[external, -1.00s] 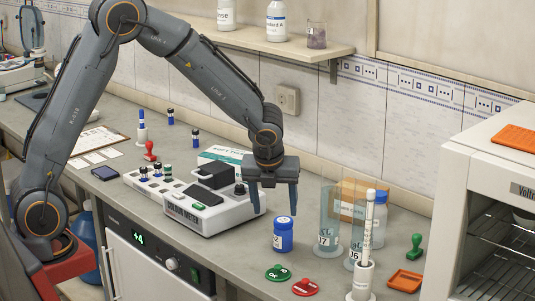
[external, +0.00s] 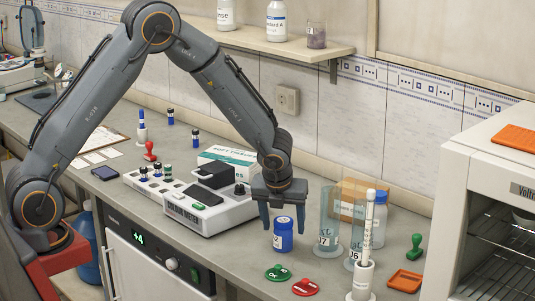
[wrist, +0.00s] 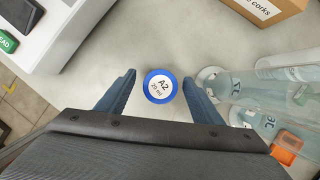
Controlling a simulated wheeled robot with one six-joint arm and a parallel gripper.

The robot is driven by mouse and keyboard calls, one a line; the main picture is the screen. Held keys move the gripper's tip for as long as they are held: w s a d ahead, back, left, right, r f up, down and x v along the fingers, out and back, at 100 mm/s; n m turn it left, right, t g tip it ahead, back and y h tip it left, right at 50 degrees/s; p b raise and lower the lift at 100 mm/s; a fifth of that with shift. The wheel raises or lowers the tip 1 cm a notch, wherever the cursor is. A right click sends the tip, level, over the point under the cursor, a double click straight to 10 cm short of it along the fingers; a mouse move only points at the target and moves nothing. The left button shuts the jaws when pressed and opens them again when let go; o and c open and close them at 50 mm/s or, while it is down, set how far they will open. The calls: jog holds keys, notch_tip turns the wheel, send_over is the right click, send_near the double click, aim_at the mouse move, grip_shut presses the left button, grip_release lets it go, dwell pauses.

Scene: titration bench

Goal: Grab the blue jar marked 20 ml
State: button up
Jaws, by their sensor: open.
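The blue jar (external: 283,236) stands upright on the bench in front of the colour meter. In the wrist view its lid (wrist: 160,86) has a blue rim and a white label reading A2 and 20 ml. My gripper (external: 283,228) is open and points down at the jar. In the wrist view its two fingers (wrist: 158,94) lie on either side of the lid with a gap on each side. I see no contact with the jar.
Tall glass cylinders (external: 328,220) stand close to the right of the jar. The colour meter (external: 205,213) is to the left. A cardboard box of corks (external: 350,190) stands behind. Green (external: 278,273) and red (external: 305,287) tags lie in front. A white holder (external: 362,280) stands front right.

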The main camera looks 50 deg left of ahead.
jog(key=c, duration=1.1)
jog(key=shift+r, duration=0.1)
jog(key=shift+c, duration=0.2)
